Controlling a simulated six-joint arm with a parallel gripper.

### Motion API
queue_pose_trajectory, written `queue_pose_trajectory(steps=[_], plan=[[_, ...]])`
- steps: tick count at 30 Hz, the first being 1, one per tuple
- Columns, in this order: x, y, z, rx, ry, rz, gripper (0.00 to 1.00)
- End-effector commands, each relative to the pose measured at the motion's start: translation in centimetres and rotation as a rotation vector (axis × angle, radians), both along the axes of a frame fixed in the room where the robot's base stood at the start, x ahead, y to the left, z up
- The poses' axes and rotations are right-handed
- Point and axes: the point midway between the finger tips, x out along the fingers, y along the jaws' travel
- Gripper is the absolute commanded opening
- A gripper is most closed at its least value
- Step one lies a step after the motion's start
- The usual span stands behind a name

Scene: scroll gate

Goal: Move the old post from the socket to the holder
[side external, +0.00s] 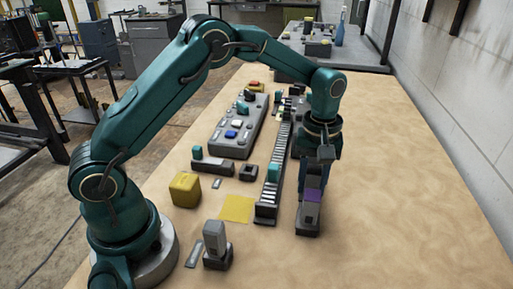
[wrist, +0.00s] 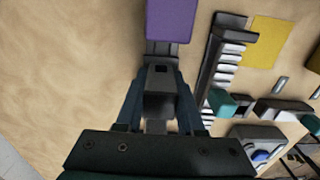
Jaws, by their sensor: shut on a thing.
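My gripper (side external: 324,152) points down over the right side of the work area. In the wrist view my gripper (wrist: 160,100) has its two fingers closed on the sides of a grey post (wrist: 159,76) with a small dark slot. The post's lower end is hidden, so I cannot tell whether it is seated or free. A purple block (side external: 313,195) sits just in front of and below my gripper on a grey and dark base (side external: 307,225). Another grey post (side external: 214,238) stands upright in a dark base at the front left. A dark block with an opening (side external: 248,172) sits near the middle.
A toothed rack (side external: 271,190) with a teal block (side external: 274,173) runs close left of my gripper. A yellow mat (side external: 237,208), a yellow cube (side external: 185,189) and a button panel (side external: 238,127) lie further left. The table's right side is clear.

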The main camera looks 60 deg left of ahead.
Motion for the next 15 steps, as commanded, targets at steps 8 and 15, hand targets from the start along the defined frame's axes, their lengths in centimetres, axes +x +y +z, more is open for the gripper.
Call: queue_pose_trajectory(steps=[8, 15], plan=[[0.01, -0.01, -0.04, 0.0, 0.0, 0.0, 0.0], [0.01, -0.01, -0.04, 0.0, 0.0, 0.0, 0.72]])
